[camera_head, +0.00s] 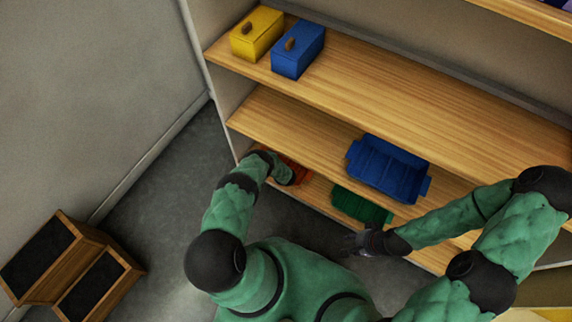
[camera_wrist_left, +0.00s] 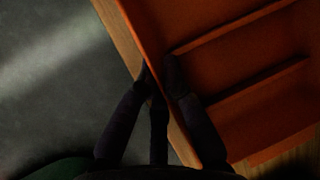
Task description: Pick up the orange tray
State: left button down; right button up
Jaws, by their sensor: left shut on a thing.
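The orange tray (camera_head: 299,171) sits at the left end of the low shelf, mostly hidden by my left arm in the head view. In the left wrist view its inside (camera_wrist_left: 235,60) shows dividing ridges. My left gripper (camera_wrist_left: 160,72) is shut on the tray's near side wall, with fingers on both sides of it. In the head view the left gripper is mostly hidden at the tray. My right gripper (camera_head: 368,242) is in front of the shelf's front edge, below the green tray, away from the orange tray; its finger opening is too small to tell.
A green tray (camera_head: 360,207) is right of the orange tray, and a blue tray (camera_head: 388,168) is above it. Yellow (camera_head: 257,35) and blue (camera_head: 298,50) boxes stand on the upper shelf. Wooden boxes with dark tops (camera_head: 75,265) stand on the floor at the left.

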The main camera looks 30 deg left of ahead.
pick_arm(q)
jog(key=shift+s+d+f, duration=0.1)
jog(key=shift+s, duration=0.1)
notch_tip(320, 180, up, 4)
jog(key=p, duration=0.3)
jog(key=shift+s+d, duration=0.1)
jog(key=s+d+r+p, duration=0.7)
jog(key=s+d+r, duration=0.1)
jog(key=s+r, duration=0.1)
jog(key=shift+s+d, duration=0.2)
jog(key=shift+s, duration=0.55)
jog(key=shift+s, duration=0.1)
